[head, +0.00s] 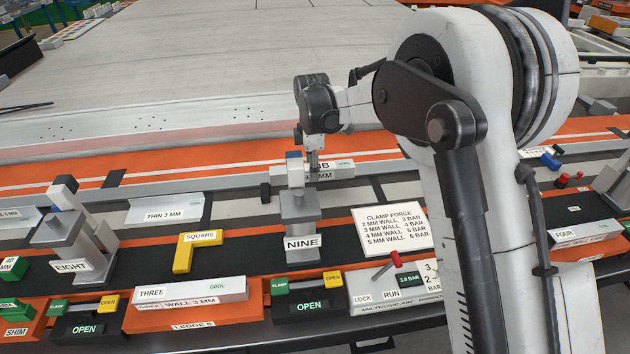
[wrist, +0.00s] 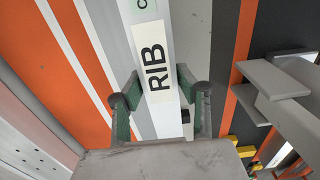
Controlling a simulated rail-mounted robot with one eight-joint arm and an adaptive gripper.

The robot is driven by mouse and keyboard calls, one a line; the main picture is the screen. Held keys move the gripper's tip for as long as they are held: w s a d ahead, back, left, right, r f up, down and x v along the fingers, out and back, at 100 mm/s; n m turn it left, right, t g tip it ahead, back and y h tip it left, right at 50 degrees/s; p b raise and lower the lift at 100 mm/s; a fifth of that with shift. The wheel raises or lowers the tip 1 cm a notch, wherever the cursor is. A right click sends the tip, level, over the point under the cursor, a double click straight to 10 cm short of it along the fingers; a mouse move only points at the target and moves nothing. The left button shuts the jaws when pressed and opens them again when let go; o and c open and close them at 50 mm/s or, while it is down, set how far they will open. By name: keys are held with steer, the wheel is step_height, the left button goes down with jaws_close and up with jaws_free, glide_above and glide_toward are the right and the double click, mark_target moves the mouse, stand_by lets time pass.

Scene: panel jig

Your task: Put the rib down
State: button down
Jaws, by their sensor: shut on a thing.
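The rib (head: 341,172) is a pale grey bar with a white RIB label on top and a COOL tag. In the head view it lies left to right behind the clamp post marked NINE (head: 300,215), which hides part of it. In the wrist view the rib (wrist: 178,35) runs up the picture between my fingers. My gripper (wrist: 158,90) is shut on the rib, with a green-padded finger at each side. In the head view my gripper (head: 313,163) points down at the rib. I cannot tell whether the rib touches the surface below.
The clamp post marked EIGHT (head: 70,235) stands at left. A yellow SQUARE (head: 183,257) and a THIN 3 MM piece (head: 165,210) lie between the posts. A bar marked THREE (head: 195,291) lies in front. A clamp force card (head: 393,230) is right of NINE. The large panel behind is bare.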

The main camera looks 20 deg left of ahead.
steer(key=shift+d+f, duration=0.3)
steer(key=shift+d, duration=0.05)
steer(key=shift+f, duration=1.85)
steer(key=shift+f+b, duration=0.15)
steer(key=shift+b, duration=0.15)
steer(key=c, duration=1.2)
jaws_free()
steer(key=shift+c, duration=0.2)
step_height(320, 180, up, 12)
steer(key=shift+r+p, duration=0.2)
steer(key=shift+p, duration=0.35)
